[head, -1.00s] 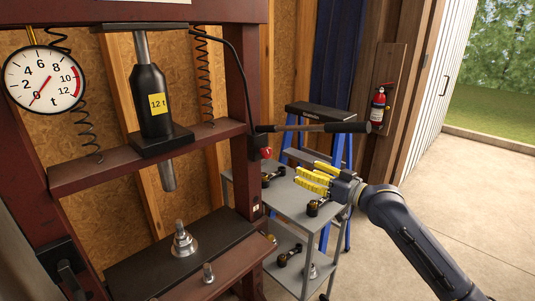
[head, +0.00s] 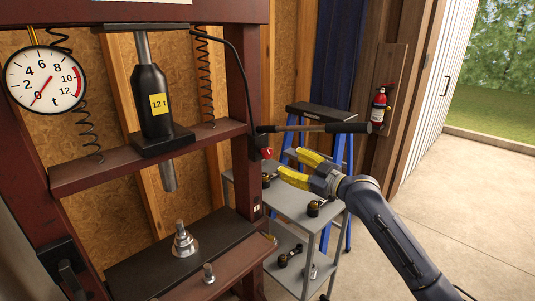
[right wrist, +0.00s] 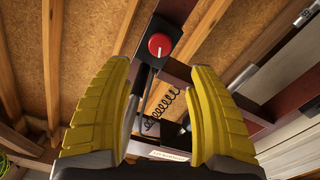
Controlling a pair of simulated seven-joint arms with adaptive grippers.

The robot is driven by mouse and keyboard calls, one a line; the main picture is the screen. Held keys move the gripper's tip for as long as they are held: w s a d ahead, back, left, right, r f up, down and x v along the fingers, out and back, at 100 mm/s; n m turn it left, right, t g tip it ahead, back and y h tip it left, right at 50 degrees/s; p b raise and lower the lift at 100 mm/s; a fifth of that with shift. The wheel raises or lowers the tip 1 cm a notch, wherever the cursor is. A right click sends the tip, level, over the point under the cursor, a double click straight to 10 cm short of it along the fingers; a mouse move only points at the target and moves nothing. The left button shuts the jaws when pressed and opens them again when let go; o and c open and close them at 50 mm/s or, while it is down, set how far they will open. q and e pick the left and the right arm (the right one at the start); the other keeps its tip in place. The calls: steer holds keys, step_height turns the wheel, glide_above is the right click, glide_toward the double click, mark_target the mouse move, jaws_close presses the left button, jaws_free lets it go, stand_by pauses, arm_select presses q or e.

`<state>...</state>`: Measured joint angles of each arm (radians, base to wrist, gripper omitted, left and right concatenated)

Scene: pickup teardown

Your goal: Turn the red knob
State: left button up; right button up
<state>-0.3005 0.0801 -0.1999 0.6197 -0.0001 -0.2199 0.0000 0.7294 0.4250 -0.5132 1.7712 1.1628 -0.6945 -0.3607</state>
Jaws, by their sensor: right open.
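The red knob (head: 267,152) sits on a small black box on the right upright of the dark red press frame (head: 238,80). In the right wrist view the round red knob (right wrist: 159,45) faces the camera, ahead of and between the yellow fingertips. My right gripper (head: 290,162) is open and empty, just right of the knob in the head view, with its fingers pointing at it. In the right wrist view a gap shows between the open gripper (right wrist: 158,68) fingers, and neither visibly touches the knob. My left gripper is in neither view.
A pump handle (head: 345,128) sticks out to the right just above my right gripper. A grey cart (head: 295,205) with several small parts stands below it. A blue sawhorse (head: 338,150) and a fire extinguisher (head: 379,107) are behind. The floor at right is clear.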

mark_target(269, 153)
steer(key=x, duration=1.1)
steer(key=shift+c, duration=0.5)
jaws_close()
